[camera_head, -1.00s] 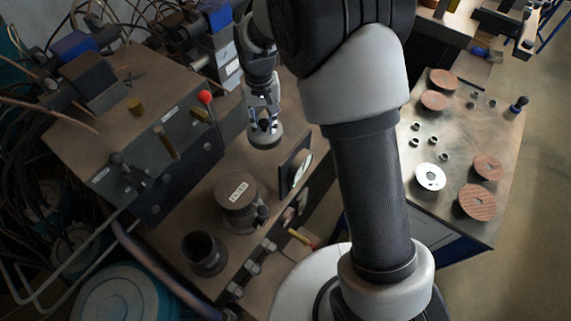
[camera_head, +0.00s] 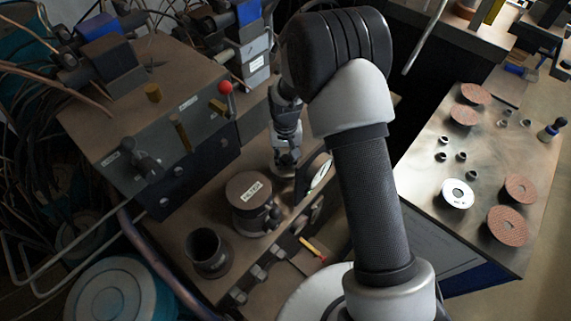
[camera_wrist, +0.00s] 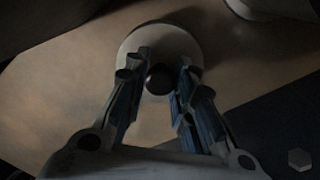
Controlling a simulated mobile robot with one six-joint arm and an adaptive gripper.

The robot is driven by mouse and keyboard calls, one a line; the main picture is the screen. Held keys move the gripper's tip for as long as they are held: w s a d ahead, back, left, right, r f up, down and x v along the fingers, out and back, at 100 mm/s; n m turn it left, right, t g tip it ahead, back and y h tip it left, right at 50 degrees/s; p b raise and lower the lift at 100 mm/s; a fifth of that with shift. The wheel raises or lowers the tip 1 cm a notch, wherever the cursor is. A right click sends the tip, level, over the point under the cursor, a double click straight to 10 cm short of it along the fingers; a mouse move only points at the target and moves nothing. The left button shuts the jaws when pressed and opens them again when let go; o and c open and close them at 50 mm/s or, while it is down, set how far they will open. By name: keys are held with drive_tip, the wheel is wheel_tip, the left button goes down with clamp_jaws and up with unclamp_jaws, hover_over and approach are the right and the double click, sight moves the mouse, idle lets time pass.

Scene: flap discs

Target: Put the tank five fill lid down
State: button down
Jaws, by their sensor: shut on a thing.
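My gripper (camera_wrist: 158,85) is shut on the dark round knob (camera_wrist: 158,79) of a pale grey disc-shaped lid (camera_wrist: 160,38). The fingers stand on either side of the knob. In the head view the gripper (camera_head: 285,148) points down, and the lid (camera_head: 284,167) shows small and partly hidden below it. It is over the tan bench top (camera_head: 225,175), behind and right of the round cap labelled FILTER. I cannot tell whether the lid touches the bench. An open dark cylindrical neck (camera_head: 208,252) stands at the front left.
The FILTER cap (camera_head: 249,190) stands between the lid and the open neck. A dark framed gauge (camera_head: 319,175) is close right of the gripper. A valve block with a red-knobbed lever (camera_head: 225,87) stands left. A metal table (camera_head: 480,150) with flap discs is at right.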

sight(286, 164)
drive_tip(key=shift+f+b, duration=0.35)
drive_tip(key=shift+f, duration=1.15)
drive_tip(key=shift+f, duration=0.1)
drive_tip(key=shift+f, duration=0.2)
drive_tip(key=c, duration=1.3)
unclamp_jaws()
drive_tip(key=shift+r, duration=0.1)
drive_tip(key=shift+c, duration=0.2)
wheel_tip(286, 164, up, 12)
drive_tip(key=p, duration=0.4)
drive_tip(key=shift+r, duration=0.25)
